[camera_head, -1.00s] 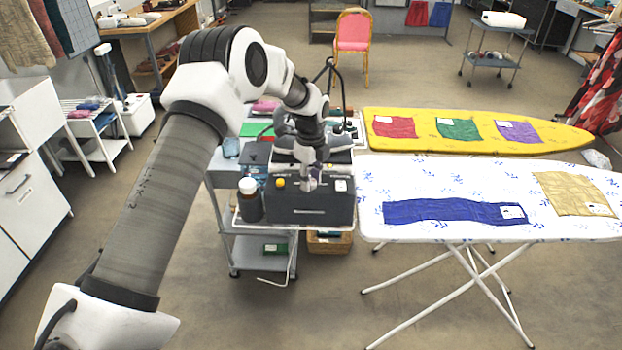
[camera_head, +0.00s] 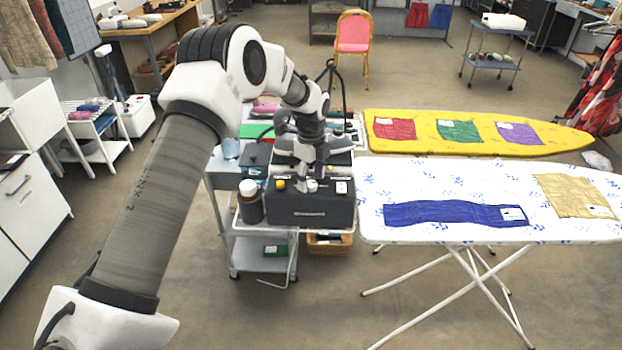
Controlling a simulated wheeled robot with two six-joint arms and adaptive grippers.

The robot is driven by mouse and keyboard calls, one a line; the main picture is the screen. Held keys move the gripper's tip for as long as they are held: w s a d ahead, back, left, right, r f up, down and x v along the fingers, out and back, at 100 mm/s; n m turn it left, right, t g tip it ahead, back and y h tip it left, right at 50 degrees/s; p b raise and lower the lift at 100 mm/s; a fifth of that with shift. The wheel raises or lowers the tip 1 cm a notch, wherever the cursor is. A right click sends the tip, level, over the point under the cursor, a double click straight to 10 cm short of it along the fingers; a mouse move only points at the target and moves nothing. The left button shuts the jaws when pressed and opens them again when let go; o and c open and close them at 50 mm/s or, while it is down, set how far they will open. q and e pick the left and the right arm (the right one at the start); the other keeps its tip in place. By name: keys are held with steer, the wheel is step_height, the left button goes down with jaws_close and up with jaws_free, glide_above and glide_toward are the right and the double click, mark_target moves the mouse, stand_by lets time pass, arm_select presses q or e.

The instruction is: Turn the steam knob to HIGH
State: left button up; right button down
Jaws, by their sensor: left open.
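A dark grey steam unit (camera_head: 311,213) stands on the cart at the near end, with a yellow button (camera_head: 280,184) on the left of its top panel. My left gripper (camera_head: 313,186) is open and points down over the middle of that panel, with its fingertips at or very close to the surface. The steam knob cannot be made out; the fingers cover the middle of the panel. A small dark and white marking (camera_head: 342,187) shows at the panel's right. I cannot tell whether the fingers touch a knob. My right gripper is not in view.
A dark bottle with a white cap (camera_head: 249,203) stands just left of the unit. A white ironing board (camera_head: 450,178) with blue and tan cloths is close on the right, with a yellow board (camera_head: 450,145) behind. The grey cart (camera_head: 262,262) has a lower shelf.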

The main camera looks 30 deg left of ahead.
mark_target(311, 183)
arm_select(q)
step_height(311, 183, up, 11)
steer(key=shift+r, duration=0.15)
